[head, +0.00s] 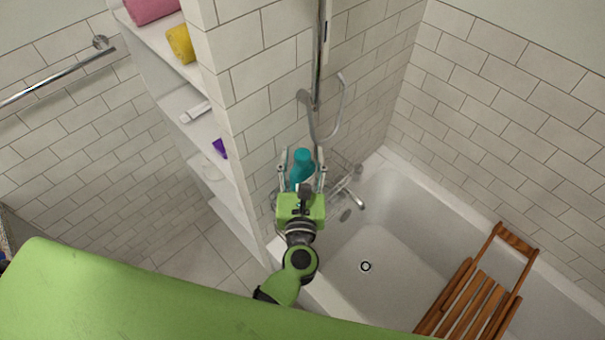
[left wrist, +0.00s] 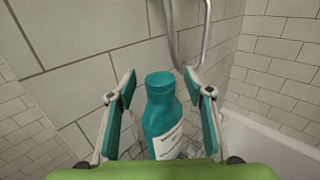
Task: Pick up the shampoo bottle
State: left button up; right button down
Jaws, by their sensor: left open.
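The teal shampoo bottle (head: 301,167) stands upright at the tub's corner by the tiled wall in the head view. In the left wrist view the bottle (left wrist: 162,118) shows its cap and part of a white label; its lower part is hidden. My left gripper (head: 301,162) is open, with one finger on each side of the bottle. In the left wrist view the left gripper (left wrist: 160,85) has visible gaps between both fingers and the bottle. My right gripper is not in view.
A white bathtub (head: 385,156) lies to the right, with a wooden rack (head: 467,300) across it. A faucet (head: 350,192) and shower hose (head: 340,105) are close to the gripper. Shelves (head: 187,98) with towels stand left, behind a tiled wall.

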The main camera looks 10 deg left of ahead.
pick_arm(q)
jog(key=shift+w+a, duration=0.15)
jog(key=shift+w, duration=0.55)
jog(key=shift+s, duration=0.1)
grip_shut()
